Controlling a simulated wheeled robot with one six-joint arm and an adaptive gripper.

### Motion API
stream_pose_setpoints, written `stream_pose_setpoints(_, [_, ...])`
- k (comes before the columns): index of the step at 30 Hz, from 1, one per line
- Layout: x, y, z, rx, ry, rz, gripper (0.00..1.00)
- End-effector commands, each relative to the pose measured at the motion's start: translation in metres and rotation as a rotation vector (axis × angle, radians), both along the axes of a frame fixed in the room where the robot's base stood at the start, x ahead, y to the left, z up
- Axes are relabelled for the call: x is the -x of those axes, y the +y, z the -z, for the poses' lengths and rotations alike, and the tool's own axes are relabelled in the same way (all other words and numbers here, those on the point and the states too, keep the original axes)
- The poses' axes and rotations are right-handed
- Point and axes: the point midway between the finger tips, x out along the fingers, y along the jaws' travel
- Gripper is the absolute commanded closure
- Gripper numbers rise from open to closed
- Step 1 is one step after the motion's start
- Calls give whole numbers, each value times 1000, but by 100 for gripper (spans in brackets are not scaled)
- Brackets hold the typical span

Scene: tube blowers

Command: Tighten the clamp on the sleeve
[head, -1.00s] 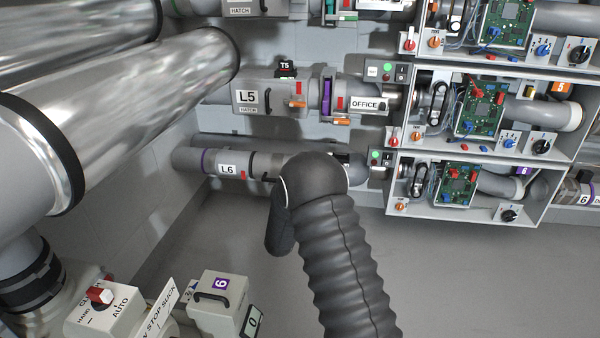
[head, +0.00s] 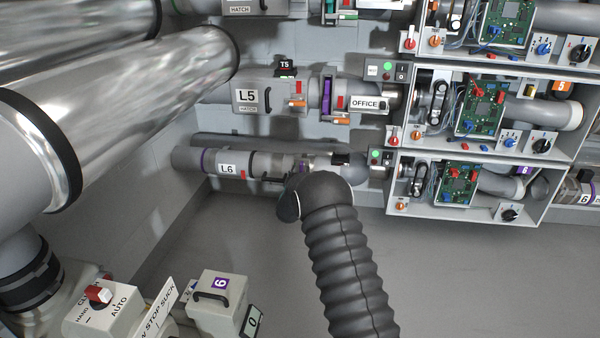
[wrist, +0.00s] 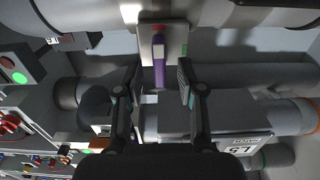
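In the wrist view my gripper (wrist: 160,74) is open, with its two dark fingers apart. A purple strip (wrist: 158,58) on a grey plate (wrist: 177,36) with red and green marks shows between and beyond the fingertips. I cannot tell whether the fingers touch it. In the head view my dark arm covers the gripper in front of the L6 pipe (head: 213,162). The L6 pipe has a red tab (head: 243,174) and fittings further right, partly hidden by my arm. I cannot clearly make out the sleeve or its clamp.
The L5 box (head: 252,97) and OFFICE label (head: 364,104) sit on the line above. Open bays with green circuit boards (head: 456,186) stand at the right. Shiny ducts (head: 120,120) fill the left. The floor (head: 450,280) at lower right is clear.

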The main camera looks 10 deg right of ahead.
Motion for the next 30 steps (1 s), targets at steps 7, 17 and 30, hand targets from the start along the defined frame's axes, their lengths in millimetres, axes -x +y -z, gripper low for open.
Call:
stream_pose_setpoints(7, [-5,-2,0,-1,0,0,61])
stream_pose_setpoints(17, [-5,-2,0,0,0,0,100])
stream_pose_setpoints(30, [-5,-2,1,-47,-16,0,100])
